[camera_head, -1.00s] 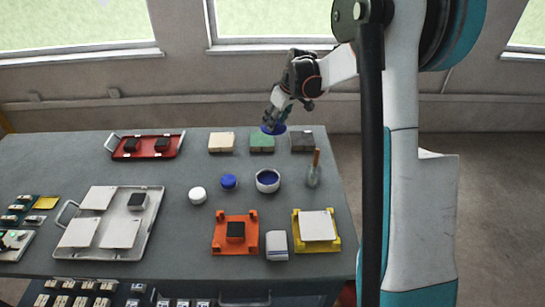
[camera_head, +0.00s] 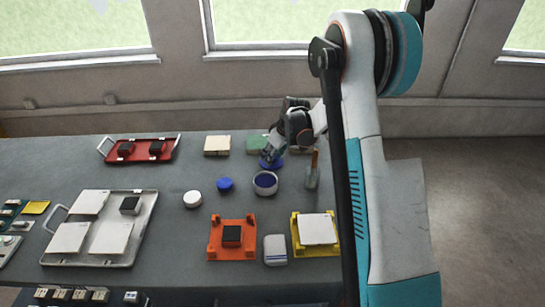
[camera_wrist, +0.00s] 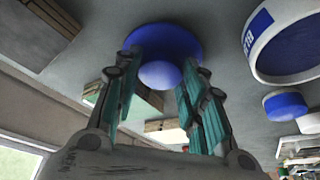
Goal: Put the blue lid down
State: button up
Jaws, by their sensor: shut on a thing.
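The blue lid (camera_head: 271,163) is a round disc with a round knob. In the wrist view the lid (camera_wrist: 165,42) shows with its knob between the two fingers of my gripper (camera_wrist: 162,76). My gripper (camera_head: 269,155) is shut on the knob, low over the back of the table in the head view. I cannot tell whether the lid touches the tabletop. An open white jar (camera_head: 265,184) with a blue inside stands just in front of it. In the wrist view the jar (camera_wrist: 290,45) is at the upper right, apart from the lid.
Blocks in beige (camera_head: 217,146) and green (camera_head: 257,143) lie behind the lid. A small blue-topped container (camera_head: 225,184) and a white round one (camera_head: 193,199) stand left of the jar. A brush in a glass (camera_head: 312,175) stands to its right. Bare table (camera_head: 190,170) shows to the left.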

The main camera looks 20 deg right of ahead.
jog(key=o, duration=0.9)
jog(key=shift+f, duration=0.15)
jog(key=p+v, duration=0.3)
jog(key=v, duration=0.9)
jog(key=shift+s+d, duration=0.1)
